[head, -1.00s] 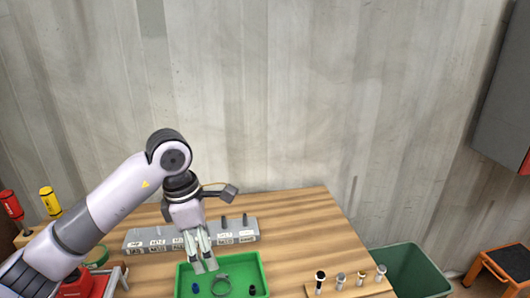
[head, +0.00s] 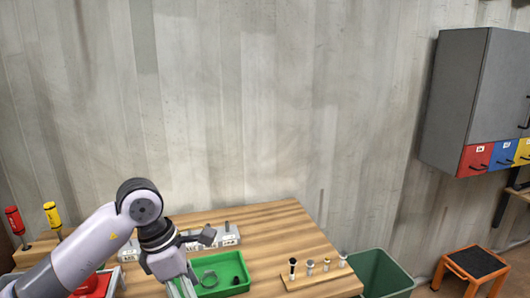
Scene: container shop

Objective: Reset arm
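My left arm comes in from the lower left. My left gripper (head: 181,288) points down in front of the green tray's left side, and its fingertips are cut off by the bottom edge of the picture. I cannot tell whether its fingers are open or shut, or whether they hold anything. My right arm and gripper are not in view. The green tray (head: 247,267) sits on the wooden workbench (head: 285,232) and holds a grey ring (head: 209,279) and a small dark piece (head: 236,280).
A grey labelled rack (head: 229,239) is partly hidden behind my gripper. A wooden block (head: 322,283) with several upright pieces stands right of the tray. A green bin (head: 378,275), an orange stool (head: 474,266) and a wall cabinet (head: 470,90) are at the right. Red and yellow-handled tools (head: 52,215) stand left.

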